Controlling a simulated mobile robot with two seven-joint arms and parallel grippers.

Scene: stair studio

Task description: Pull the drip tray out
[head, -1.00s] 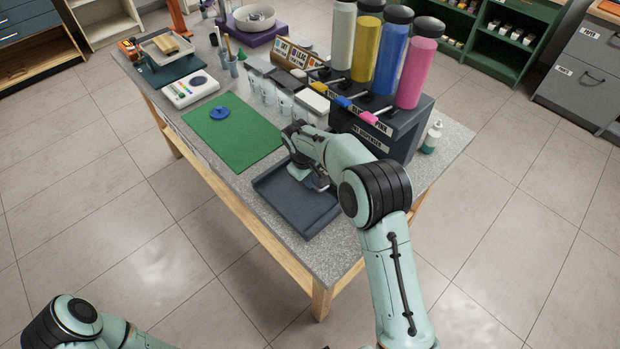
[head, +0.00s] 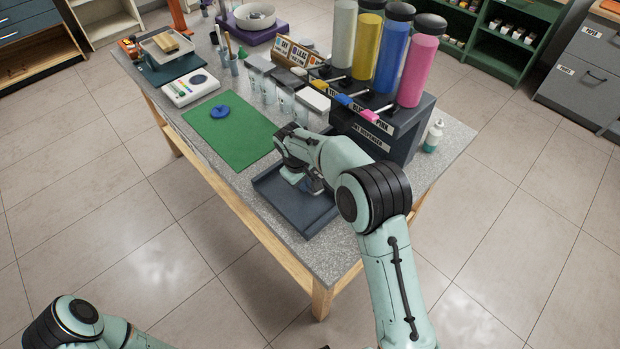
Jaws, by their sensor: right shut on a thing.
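The drip tray (head: 305,217) is a dark grey, shallow, square tray with a low rim. It lies on the speckled table top in front of the paint dispenser (head: 385,136). My right gripper (head: 313,186) is over the tray, with its arm coming in from the lower right. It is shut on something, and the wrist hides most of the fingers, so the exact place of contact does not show. My left arm shows only at the lower left corner, and its gripper is out of the picture.
A green mat (head: 229,138) with a blue disc (head: 220,112) lies left of the tray. Clear cups (head: 270,92) stand behind it. A small bottle (head: 433,136) stands right of the dispenser. The table's front edge is close to the tray, with open floor beyond.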

